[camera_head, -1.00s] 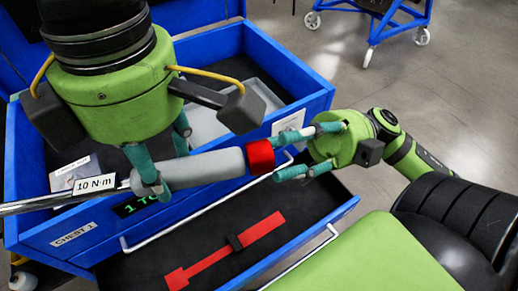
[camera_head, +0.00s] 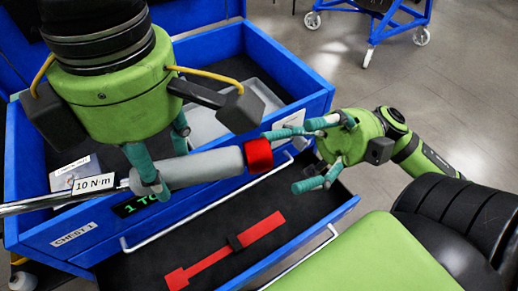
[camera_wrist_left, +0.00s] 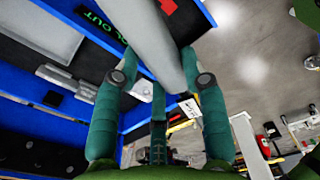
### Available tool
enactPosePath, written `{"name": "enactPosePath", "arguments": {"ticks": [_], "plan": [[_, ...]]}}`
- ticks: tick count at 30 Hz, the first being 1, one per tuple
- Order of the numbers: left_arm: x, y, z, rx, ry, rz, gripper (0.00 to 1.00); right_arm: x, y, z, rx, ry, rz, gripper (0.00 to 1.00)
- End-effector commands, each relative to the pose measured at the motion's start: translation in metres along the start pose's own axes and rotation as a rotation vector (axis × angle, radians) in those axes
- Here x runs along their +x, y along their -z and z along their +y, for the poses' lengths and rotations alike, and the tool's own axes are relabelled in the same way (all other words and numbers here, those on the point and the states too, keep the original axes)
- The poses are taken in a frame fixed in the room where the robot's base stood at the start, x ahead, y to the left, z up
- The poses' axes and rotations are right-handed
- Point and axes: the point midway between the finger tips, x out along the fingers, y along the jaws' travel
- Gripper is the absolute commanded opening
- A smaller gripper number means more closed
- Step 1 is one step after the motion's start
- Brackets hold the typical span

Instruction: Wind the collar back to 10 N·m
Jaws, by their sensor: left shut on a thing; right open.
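A torque wrench with a grey handle (camera_head: 200,168) and a steel shaft (camera_head: 30,204) lies across the head view above the open drawer. A red collar (camera_head: 259,156) sits at its right end. A tag (camera_head: 93,184) reading "10 N·m" shows beside the shaft. My left gripper (camera_head: 168,165) is shut on the grey handle; in the left wrist view its teal fingers (camera_wrist_left: 160,85) stand either side of the handle (camera_wrist_left: 150,45). My right gripper (camera_head: 318,155) is open beside the collar. Its upper finger reaches close to the collar; I cannot tell whether it touches.
A blue tool chest (camera_head: 80,243) stands below the wrench, with a green display partly hidden. A blue wheeled cart (camera_head: 385,22) stands at the back right on open floor.

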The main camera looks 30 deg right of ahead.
Motion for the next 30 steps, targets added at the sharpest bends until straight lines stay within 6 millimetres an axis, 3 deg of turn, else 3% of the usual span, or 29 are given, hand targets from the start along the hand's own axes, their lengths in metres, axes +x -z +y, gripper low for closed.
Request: {"name": "enactPosePath", "arguments": {"ticks": [14,30], "plan": [[-0.001,0.000,0.000,0.000,-0.001,0.000,0.00,-0.029,0.016,0.000,0.000,-0.001,-0.001,0.73],[-0.001,0.000,0.000,0.000,-0.001,0.000,0.00,-0.031,0.017,0.000,0.000,0.000,0.000,0.73]]}}
